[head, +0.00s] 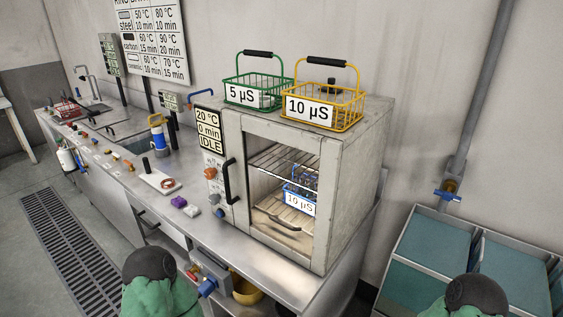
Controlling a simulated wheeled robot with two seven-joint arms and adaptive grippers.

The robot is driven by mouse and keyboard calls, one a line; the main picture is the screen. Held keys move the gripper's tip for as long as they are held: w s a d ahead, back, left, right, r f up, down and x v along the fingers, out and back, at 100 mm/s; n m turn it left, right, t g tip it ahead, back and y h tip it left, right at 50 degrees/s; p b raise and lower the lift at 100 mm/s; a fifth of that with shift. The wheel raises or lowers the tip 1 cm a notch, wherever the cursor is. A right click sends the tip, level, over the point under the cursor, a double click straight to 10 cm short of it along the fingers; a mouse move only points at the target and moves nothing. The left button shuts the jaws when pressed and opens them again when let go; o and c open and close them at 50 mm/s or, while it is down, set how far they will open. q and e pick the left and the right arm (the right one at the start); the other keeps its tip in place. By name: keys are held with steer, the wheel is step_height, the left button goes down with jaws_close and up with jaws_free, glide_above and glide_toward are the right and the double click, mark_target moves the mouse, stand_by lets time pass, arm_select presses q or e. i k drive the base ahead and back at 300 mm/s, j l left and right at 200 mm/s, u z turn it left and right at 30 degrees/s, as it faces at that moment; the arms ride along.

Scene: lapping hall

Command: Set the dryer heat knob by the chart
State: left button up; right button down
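The dryer (352,150) is a pale box on the steel counter, with a black door handle (228,182). Its display (208,130) reads 20 °C, 0 min, IDLE. Below it are an orange knob (210,173) and a grey knob (214,199); I cannot read their markings or tell which sets heat. A blue basket (290,190) tagged 10 µS stands inside on a rack. The wall chart (155,40) has steel, carbon and ceramic rows with two columns of temperatures and minutes, its top cut off. Neither gripper is visible; only green and black parts of my arms show at the bottom.
On the dryer top stand a green basket (243,80) tagged 5 µS and a yellow basket (322,108) tagged 10 µS. Purple (179,202) and grey (192,211) small items lie on the counter (210,245) left of the dryer. Teal trays (430,242) stand at right.

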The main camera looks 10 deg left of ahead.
mark_target(210, 174)
steer(key=i+j, duration=0.1)
steer(key=j, duration=0.3)
steer(key=i+j, duration=0.1)
steer(key=j, duration=0.7)
steer(key=i+j+u, duration=0.1)
steer(key=j, duration=0.3)
steer(key=i, duration=0.05)
